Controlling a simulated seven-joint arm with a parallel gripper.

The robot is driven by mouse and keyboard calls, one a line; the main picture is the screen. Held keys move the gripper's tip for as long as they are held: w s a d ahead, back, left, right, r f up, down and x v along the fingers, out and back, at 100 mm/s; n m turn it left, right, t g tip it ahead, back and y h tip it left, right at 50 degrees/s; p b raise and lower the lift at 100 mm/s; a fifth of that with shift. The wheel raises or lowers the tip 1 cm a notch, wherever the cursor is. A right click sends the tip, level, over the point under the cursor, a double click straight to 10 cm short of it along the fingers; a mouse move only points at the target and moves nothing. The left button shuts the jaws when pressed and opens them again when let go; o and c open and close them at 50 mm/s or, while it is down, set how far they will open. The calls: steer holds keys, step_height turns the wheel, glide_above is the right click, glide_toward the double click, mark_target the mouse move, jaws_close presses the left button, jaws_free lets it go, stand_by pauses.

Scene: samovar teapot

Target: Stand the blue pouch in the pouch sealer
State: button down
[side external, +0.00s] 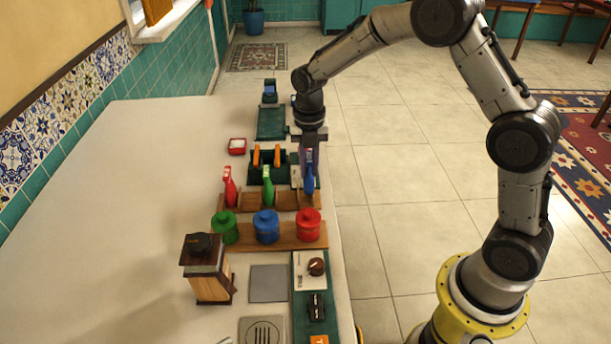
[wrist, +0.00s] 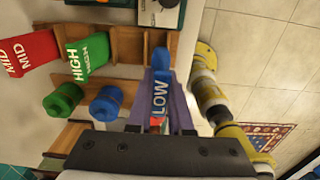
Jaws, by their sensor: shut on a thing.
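The blue pouch (side external: 309,176), marked LOW in the wrist view (wrist: 160,97), is upright between the fingers of my gripper (side external: 308,150). My gripper is shut on it from above. The pouch is at the right end of the wooden rack (side external: 283,200); whether its bottom touches the rack I cannot tell. A dark green fixture with orange uprights (side external: 256,158), apparently the pouch sealer, stands just behind the rack, to the left of my gripper. Only its edge may show at the top of the wrist view.
A red pouch (side external: 230,187) and a green pouch (side external: 267,186) stand in the rack. Green, blue and red canisters (side external: 308,225) line up in front. The white counter (side external: 140,190) is clear further left.

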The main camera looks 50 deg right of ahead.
steer(key=shift+w+f, duration=0.3)
steer(key=shift+f, duration=0.7)
steer(key=shift+w+f, duration=0.25)
steer(key=shift+f, duration=0.7)
steer(key=shift+f, duration=0.15)
steer(key=c, duration=0.8)
jaws_free()
steer(key=shift+c, duration=0.2)
